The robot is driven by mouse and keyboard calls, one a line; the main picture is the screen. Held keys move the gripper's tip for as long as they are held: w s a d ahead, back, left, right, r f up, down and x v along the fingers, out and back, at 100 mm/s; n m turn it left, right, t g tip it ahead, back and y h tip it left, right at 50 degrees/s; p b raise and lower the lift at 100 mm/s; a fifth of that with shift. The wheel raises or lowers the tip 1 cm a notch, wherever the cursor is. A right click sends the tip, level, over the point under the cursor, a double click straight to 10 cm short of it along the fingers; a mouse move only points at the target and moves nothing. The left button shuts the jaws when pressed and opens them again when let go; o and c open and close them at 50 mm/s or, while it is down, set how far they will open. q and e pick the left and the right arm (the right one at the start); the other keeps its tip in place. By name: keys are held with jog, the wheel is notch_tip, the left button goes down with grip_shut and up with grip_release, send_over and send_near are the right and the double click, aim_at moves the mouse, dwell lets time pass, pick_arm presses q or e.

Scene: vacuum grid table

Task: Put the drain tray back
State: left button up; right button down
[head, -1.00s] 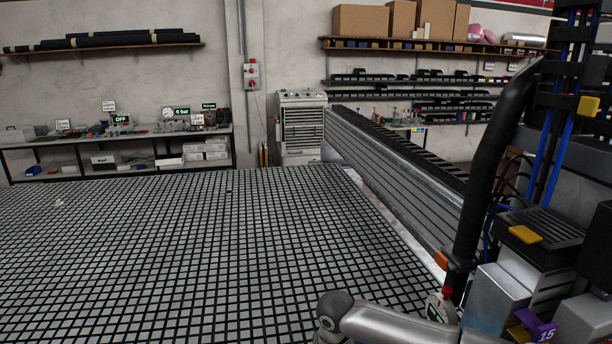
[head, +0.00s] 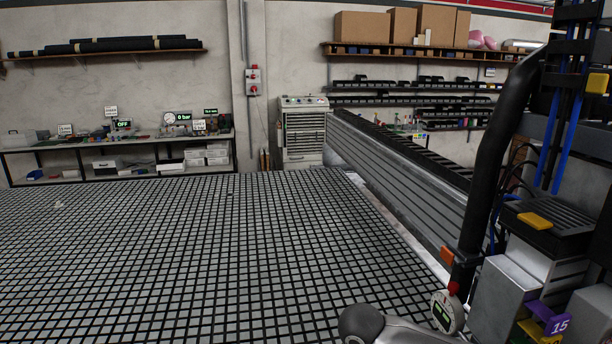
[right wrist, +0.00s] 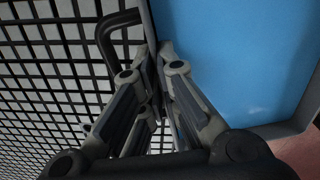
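My right gripper (right wrist: 159,50) shows in the right wrist view, pointing away from the camera with its two fingertips close together. A dark looped handle (right wrist: 104,36) is just left of the fingertips, against the grid. A flat blue surface (right wrist: 235,60) fills the right side, its left edge running beside the fingertips. I cannot tell whether this is the drain tray, or whether the fingers hold the edge or handle. In the head view only part of my right arm shows at the bottom; its gripper is outside the picture. My left gripper is not in view.
The black-and-grey grid table (head: 200,250) is wide and mostly clear. A long metal beam (head: 400,175) runs along its right side. A machine column with a black hose (head: 490,150) stands at the right. A grey cabinet (head: 303,130) and a side bench (head: 110,142) are behind.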

jog(key=s+m, duration=0.1)
jog(key=m, duration=0.1)
jog(key=s+d+m+b, duration=0.1)
jog(key=m, duration=0.1)
jog(key=d+m+b, duration=0.1)
jog(key=m, duration=0.1)
jog(key=shift+s+d+r+m, duration=0.25)
jog(key=shift+s+r+m, duration=0.05)
jog(key=shift+s+r, duration=0.1)
jog(key=s+d+m+b, duration=0.1)
jog(key=s+d+m, duration=0.1)
jog(key=m, duration=0.2)
jog(key=s+d+r+m+b, duration=0.1)
jog(key=s+d+m, duration=0.1)
jog(key=m, duration=0.3)
jog(key=s+d+r+m+b, duration=0.1)
jog(key=s+d+m+b, duration=0.1)
jog(key=m, duration=0.3)
jog(key=shift+s+d, duration=0.25)
jog(key=shift+d, duration=0.15)
jog(key=shift+s+d+r+m, duration=0.2)
jog(key=shift+s+d+m, duration=0.4)
jog(key=shift+m, duration=0.6)
jog(key=shift+f+b, duration=0.1)
jog(key=shift+b, duration=0.2)
